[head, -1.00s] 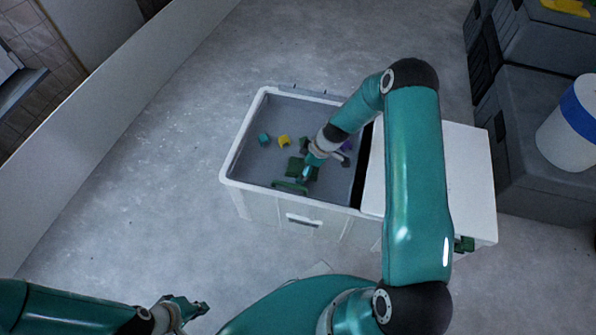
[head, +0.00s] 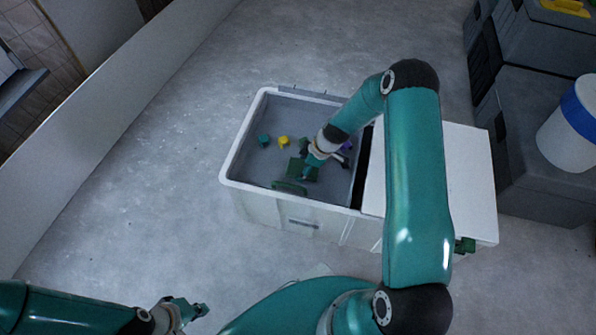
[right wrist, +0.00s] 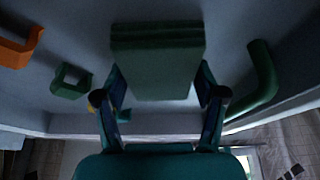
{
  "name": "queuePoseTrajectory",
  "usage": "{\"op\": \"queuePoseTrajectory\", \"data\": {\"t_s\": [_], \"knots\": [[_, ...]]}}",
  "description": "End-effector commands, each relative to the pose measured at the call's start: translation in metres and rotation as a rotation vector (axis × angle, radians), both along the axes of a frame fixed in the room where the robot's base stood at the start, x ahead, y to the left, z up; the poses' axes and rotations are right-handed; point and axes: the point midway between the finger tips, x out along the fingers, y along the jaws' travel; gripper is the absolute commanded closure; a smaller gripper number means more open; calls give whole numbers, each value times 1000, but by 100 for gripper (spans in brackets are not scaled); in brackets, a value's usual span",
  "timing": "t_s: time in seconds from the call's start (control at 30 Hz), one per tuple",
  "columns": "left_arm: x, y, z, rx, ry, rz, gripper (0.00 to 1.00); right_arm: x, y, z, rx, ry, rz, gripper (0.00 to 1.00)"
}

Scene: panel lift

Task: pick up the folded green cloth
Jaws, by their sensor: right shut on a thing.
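The folded green cloth (right wrist: 158,58) shows in the right wrist view as a thick dark green layered block between the two fingers of my right gripper (right wrist: 160,95). In the head view the cloth (head: 299,171) is inside the white bin (head: 228,172), partly hidden by my right gripper (head: 308,174). My right gripper is shut on the cloth. I cannot tell whether the cloth is clear of the bin floor. My left gripper (head: 199,309) is at the lower left of the head view, outside the bin; its jaw state is unclear.
In the bin are a teal piece (head: 263,140), a yellow piece (head: 284,142), a purple piece (head: 347,146) and a curved green piece (head: 289,187). A white panel (head: 465,170) covers the bin's right part. Dark cases (head: 530,130) stand at the right. Floor left of the bin is clear.

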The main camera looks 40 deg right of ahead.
Motion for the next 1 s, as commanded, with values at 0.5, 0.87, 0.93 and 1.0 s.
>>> {"op": "queuePoseTrajectory", "data": {"t_s": [0.5,0.87,0.93,1.0], "knots": [[0,0,14,0,0,0,100,0,0,7,1,1,-1,64],[0,0,43,0,0,0,100,1,-1,84,-2,-5,1,64],[0,0,50,0,0,0,100,1,-1,105,-2,-5,0,64],[0,0,55,0,0,0,100,1,0,126,-2,-5,0,64]]}}
